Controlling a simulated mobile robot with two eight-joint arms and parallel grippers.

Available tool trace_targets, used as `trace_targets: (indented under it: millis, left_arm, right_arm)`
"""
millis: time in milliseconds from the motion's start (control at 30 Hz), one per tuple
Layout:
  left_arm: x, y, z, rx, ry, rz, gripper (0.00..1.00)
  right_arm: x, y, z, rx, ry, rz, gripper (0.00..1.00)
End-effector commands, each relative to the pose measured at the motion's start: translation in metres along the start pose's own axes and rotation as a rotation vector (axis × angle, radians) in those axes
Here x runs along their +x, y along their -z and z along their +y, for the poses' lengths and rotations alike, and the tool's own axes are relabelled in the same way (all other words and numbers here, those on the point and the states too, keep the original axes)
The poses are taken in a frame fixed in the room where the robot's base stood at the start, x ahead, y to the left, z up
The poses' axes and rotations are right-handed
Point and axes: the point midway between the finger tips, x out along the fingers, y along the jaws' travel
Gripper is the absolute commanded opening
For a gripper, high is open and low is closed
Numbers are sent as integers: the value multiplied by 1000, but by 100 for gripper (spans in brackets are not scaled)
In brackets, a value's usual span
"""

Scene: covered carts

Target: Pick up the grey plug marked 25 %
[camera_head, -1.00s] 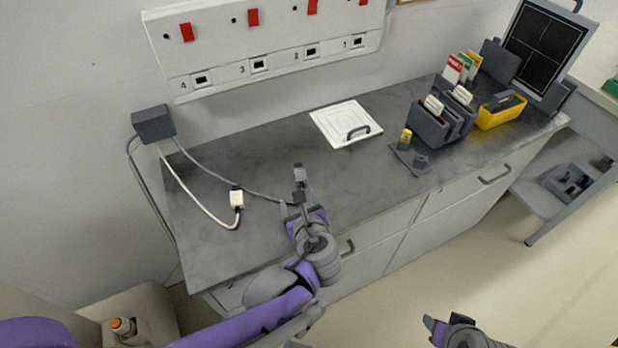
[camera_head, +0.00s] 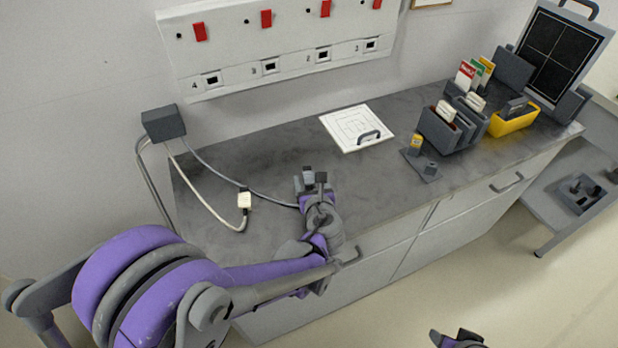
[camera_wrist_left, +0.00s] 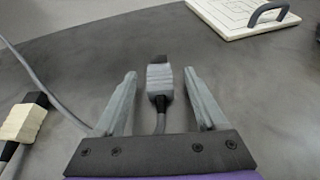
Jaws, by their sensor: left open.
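The grey plug (camera_wrist_left: 158,78) lies on the dark worktop on a grey cable, its dark tip pointing away in the left wrist view. No marking is readable on it. In that view my left gripper (camera_wrist_left: 160,73) is open, with one finger on each side of the plug and gaps between. In the head view the left gripper (camera_head: 311,182) is over the worktop near its front edge and the plug (camera_head: 308,172) shows small between its fingers. My right gripper (camera_head: 458,339) is partly cut off at the bottom edge; its jaw state is unclear.
A cream plug (camera_head: 244,200) lies left of the gripper, on a cable from a grey wall box (camera_head: 163,123). A white board with a handle (camera_head: 345,122) lies behind. Grey holders (camera_head: 438,131) and a yellow bin (camera_head: 515,122) stand to the right. A socket panel (camera_head: 240,78) is on the wall.

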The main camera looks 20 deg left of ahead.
Motion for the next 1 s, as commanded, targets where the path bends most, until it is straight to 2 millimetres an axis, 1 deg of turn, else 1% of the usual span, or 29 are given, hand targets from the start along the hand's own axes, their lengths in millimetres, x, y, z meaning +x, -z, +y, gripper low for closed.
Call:
trace_targets:
  millis: [33, 100, 300, 467, 500, 567, 700, 733, 1000]
  left_arm:
    - [4, 0, 0, -1, -2, 0, 74]
    - [7, 0, 1, -1, -1, 0, 74]
    - [7, 0, 0, -1, 0, 0, 74]
    - [7, 0, 0, -1, 0, 0, 45]
    - [7, 0, 0, 0, 0, 0, 38]
    - [7, 0, 0, -1, 0, 0, 27]
    - [7, 0, 0, 0, 0, 0, 2]
    - [7, 0, 0, 0, 0, 0, 0]
    - [7, 0, 0, 0, 0, 0, 0]
  right_arm:
    - [0, 0, 0, 0, 0, 0, 50]
    - [0, 0, 0, 0, 0, 0, 50]
    - [0, 0, 0, 0, 0, 0, 50]
    - [0, 0, 0, 0, 0, 0, 50]
    - [0, 0, 0, 0, 0, 0, 50]
    - [0, 0, 0, 0, 0, 0, 50]
    - [0, 0, 0, 0, 0, 0, 50]
    - [0, 0, 0, 0, 0, 0, 50]
    - [0, 0, 0, 0, 0, 0, 50]
